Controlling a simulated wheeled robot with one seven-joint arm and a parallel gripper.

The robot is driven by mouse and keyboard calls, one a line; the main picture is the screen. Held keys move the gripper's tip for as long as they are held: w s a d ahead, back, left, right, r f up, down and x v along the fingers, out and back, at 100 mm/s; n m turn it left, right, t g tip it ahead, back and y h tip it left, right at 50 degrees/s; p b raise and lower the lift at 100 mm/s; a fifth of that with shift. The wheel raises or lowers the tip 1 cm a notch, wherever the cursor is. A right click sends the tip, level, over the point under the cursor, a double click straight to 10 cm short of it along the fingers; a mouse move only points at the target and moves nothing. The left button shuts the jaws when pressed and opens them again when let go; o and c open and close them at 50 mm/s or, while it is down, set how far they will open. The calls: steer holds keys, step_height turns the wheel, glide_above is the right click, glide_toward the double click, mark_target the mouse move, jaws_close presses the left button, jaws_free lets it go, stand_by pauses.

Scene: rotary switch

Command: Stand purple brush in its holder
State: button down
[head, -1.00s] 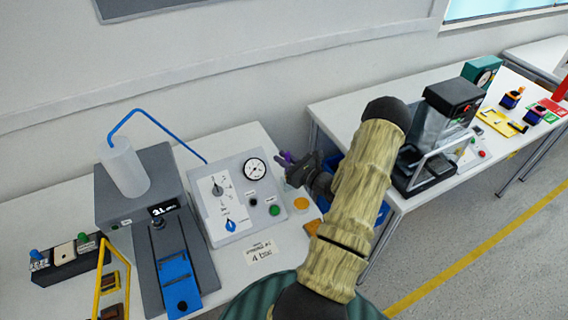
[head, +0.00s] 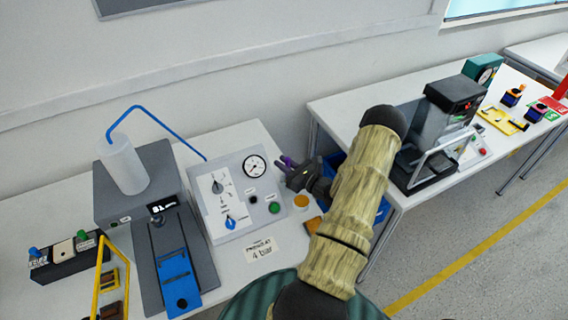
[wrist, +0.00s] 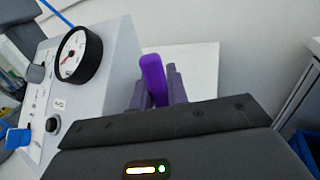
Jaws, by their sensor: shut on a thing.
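The purple brush (wrist: 153,75) stands up between my gripper's fingers (wrist: 156,92) in the wrist view, and only its upper part shows. In the head view, a small bit of the purple brush (head: 286,160) shows at my gripper (head: 297,173), just right of the grey panel with the gauge. My gripper is shut on the brush and is close beside the panel's right side. The brush's lower end is hidden by the gripper. I cannot make out the holder in either view.
The grey panel (head: 207,190) carries a gauge (head: 255,167), knobs and buttons. A blue bin (head: 334,165) is partly hidden behind my arm, between the tables. White table top (wrist: 204,65) shows behind the brush.

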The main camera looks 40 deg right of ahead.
steer(key=c, duration=1.4)
jaws_free()
steer(key=shift+r, duration=0.15)
steer(key=shift+r+p, duration=0.25)
steer(key=shift+p, duration=0.05)
steer(key=s+b, duration=0.1)
steer(key=s, duration=0.3)
steer(key=s+d, duration=0.1)
steer(key=s, duration=0.3)
steer(key=s+b, duration=0.1)
steer(key=s, duration=0.3)
steer(key=shift+d+r+b, duration=0.25)
steer(key=shift+d+b, duration=0.1)
steer(key=shift+d, duration=0.05)
steer(key=shift+w, duration=0.1)
